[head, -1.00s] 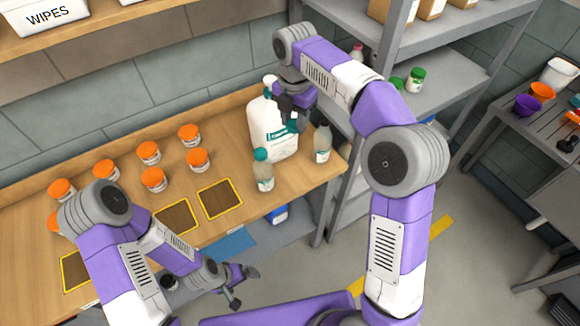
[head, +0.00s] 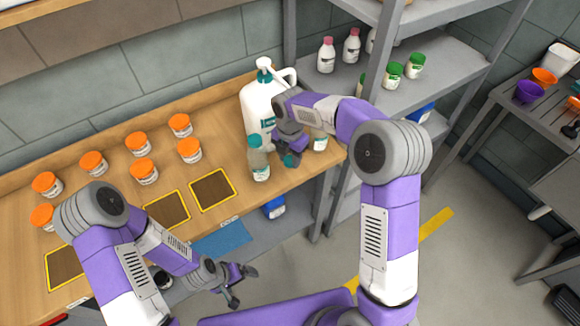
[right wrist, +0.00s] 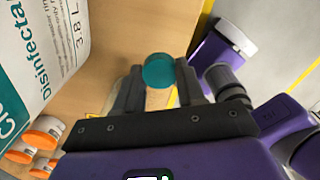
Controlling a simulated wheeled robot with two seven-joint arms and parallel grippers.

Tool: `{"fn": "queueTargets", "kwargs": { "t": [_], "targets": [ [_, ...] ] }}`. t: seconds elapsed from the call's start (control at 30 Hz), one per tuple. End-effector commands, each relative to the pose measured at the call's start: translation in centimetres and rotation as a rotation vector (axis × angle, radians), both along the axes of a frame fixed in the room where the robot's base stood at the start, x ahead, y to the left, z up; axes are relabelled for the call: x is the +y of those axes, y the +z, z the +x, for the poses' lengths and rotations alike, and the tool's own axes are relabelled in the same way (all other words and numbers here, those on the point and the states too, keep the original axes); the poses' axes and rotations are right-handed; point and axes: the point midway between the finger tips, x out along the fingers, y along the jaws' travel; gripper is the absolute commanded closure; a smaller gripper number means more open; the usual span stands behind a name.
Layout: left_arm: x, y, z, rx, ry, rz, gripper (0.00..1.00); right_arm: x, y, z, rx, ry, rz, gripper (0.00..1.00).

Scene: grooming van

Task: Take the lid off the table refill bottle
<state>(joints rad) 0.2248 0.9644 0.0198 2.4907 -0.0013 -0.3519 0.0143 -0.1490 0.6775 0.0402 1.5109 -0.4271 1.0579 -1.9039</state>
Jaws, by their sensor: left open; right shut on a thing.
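My right gripper (head: 291,153) is shut on a teal lid (right wrist: 158,70), low over the table's right end; I cannot tell whether the lid touches the table. It also shows between the fingers in the head view (head: 291,161). A similar bottle (head: 260,166) with a teal lid on stands left of the gripper. My left gripper (head: 238,283) is open and empty in front of the table.
A big white pump jug (head: 257,108) stands behind the gripper. Several orange-lidded jars (head: 143,171) and dark framed mats (head: 212,190) lie on the wooden table to the left. A metal shelf (head: 440,75) with bottles stands close at the right.

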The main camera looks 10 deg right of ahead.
Motion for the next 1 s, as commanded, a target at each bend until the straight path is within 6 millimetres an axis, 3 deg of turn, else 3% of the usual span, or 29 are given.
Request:
{"fn": "queueTargets", "kwargs": {
  "t": [0.1,0.23,0.67,0.7,0.87,1.0],
  "targets": [
    [0.0,-0.7,0.0,0.000,0.000,0.000,0.02,0.0,-2.6,-0.2,0.006,0.001,-0.002,0.98],
    [0.0,-1.0,0.0,0.000,0.000,0.000,0.02,0.0,-4.3,-0.1,0.005,0.001,-0.002,0.98],
    [0.0,-1.1,0.0,0.000,0.000,0.000,0.02,0.0,-4.9,-0.1,0.003,0.001,-0.001,0.98],
    [0.0,-1.1,0.0,0.000,0.000,0.000,0.02,0.0,-5.0,-0.1,0.003,0.001,-0.001,0.60],
    [0.0,-1.0,0.0,0.000,0.000,0.000,0.02,0.0,-4.9,-0.1,0.002,0.001,-0.001,0.36],
    [0.0,-1.0,0.0,0.000,0.000,0.000,0.02,0.0,-4.9,0.0,0.002,0.001,-0.001,0.36]
  ]
}}
